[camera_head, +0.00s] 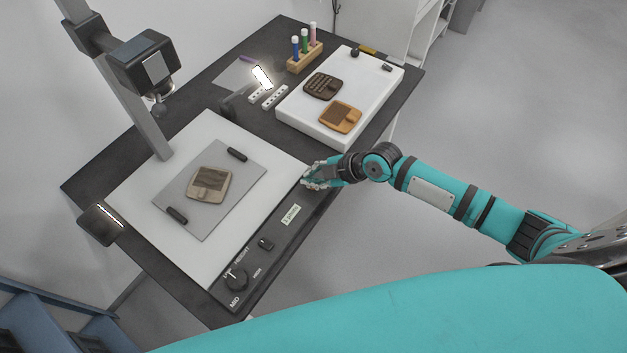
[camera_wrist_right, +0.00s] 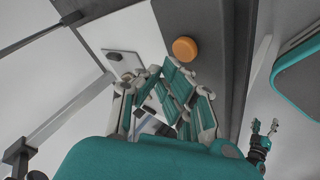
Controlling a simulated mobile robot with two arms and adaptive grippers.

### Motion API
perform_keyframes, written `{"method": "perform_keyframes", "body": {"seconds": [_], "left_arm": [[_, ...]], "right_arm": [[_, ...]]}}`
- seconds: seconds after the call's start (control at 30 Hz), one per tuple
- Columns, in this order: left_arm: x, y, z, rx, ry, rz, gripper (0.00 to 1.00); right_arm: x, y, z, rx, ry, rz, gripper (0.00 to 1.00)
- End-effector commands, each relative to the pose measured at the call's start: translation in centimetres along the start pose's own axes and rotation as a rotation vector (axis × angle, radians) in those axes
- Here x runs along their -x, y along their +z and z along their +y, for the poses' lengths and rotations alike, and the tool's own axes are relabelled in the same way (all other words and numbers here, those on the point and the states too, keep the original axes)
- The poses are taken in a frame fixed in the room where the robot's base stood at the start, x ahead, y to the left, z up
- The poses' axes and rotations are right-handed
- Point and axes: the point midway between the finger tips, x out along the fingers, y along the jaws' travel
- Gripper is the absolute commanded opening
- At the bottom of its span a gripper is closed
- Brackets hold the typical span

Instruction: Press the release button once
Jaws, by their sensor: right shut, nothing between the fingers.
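My right gripper (camera_head: 314,178) is shut and empty at the far right end of the dark control strip (camera_head: 264,266) along the front of the copy stand. In the right wrist view its teal and grey fingers (camera_wrist_right: 172,92) point toward the stand. An orange round button (camera_wrist_right: 185,49) lies on the dark strip just beyond and right of the fingertips, apart from them in the picture. The button does not show in the head view, where the hand covers that area.
A grey plate (camera_head: 245,182) with a brown sherd (camera_head: 209,184) lies on the white stand base (camera_head: 145,178). The strip also carries a knob (camera_head: 237,280), a small switch (camera_head: 266,243) and a label (camera_head: 291,214). A white tray (camera_head: 300,133) with two sherds stands behind the hand.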

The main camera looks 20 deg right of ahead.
Motion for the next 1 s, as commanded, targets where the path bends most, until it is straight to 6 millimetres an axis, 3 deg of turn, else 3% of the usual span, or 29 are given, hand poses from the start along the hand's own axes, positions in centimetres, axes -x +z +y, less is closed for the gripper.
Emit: {"method": "perform_keyframes", "body": {"seconds": [0.33, 0.8, 1.0], "left_arm": [[0.2, 0.0, 0.0, 0.000, 0.000, 0.000, 0.68], [3.6, -0.3, 0.0, 0.000, 0.001, 0.000, 0.68], [3.8, -0.3, 0.0, 0.000, 0.001, 0.000, 0.68]], "right_arm": [[0.2, -0.1, 0.2, 0.000, 0.001, 0.000, 0.00], [3.3, -2.4, 2.5, 0.002, 0.001, 0.000, 0.00], [3.5, -2.5, 2.6, 0.000, 0.000, 0.000, 0.00]]}}
